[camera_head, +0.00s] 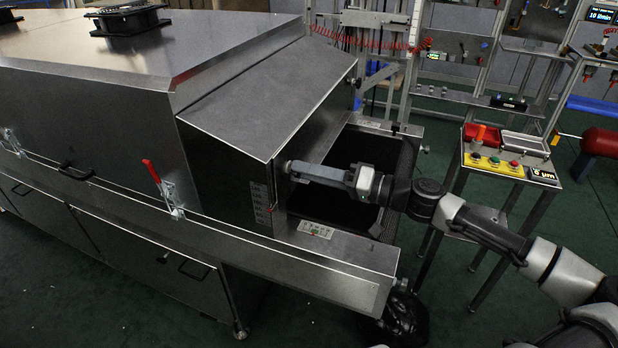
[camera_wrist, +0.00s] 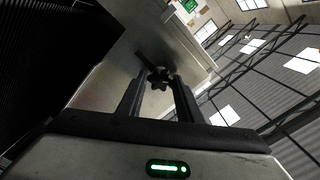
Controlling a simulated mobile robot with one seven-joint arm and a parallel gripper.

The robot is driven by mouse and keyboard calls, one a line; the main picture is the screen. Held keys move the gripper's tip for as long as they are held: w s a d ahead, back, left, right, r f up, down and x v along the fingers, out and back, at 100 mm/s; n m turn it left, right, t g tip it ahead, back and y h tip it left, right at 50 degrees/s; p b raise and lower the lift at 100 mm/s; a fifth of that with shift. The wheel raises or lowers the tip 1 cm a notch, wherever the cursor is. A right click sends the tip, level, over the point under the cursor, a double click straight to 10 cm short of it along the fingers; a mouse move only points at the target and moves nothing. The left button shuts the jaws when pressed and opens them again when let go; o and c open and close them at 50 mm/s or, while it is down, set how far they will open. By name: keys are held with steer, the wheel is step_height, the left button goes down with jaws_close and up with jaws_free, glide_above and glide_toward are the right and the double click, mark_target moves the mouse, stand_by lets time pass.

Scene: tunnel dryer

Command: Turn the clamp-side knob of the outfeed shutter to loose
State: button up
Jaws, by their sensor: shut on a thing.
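The outfeed shutter (camera_head: 268,205) is at the right end of the steel dryer, with a marked scale on its side. A dark lobed knob (camera_wrist: 159,75) shows in the wrist view between my fingertips, in front of a flat metal face. My gripper (camera_head: 290,168) reaches in from the right in the head view, with its fingertips at the shutter's edge. It also shows in the wrist view (camera_wrist: 160,84), shut on the knob. In the head view the fingers largely hide the knob. How far the knob is turned cannot be told.
The conveyor belt (camera_head: 345,180) runs out below my gripper. A red-handled toggle clamp (camera_head: 152,172) is on the dryer's side. A button panel (camera_head: 495,162) with trays stands to the right. A small label plate (camera_head: 316,229) is on the front ledge.

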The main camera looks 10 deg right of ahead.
steer(key=shift+f+n+b, duration=0.1)
steer(key=shift+n+b, duration=0.4)
steer(key=shift+n, duration=0.4)
steer(key=o, duration=1)
steer(key=shift+o, duration=0.2)
steer(key=p+v, duration=0.1)
steer(key=v, duration=1.6)
steer(key=shift+s+d, duration=0.15)
steer(key=shift+d, duration=0.05)
steer(key=shift+a, duration=0.1)
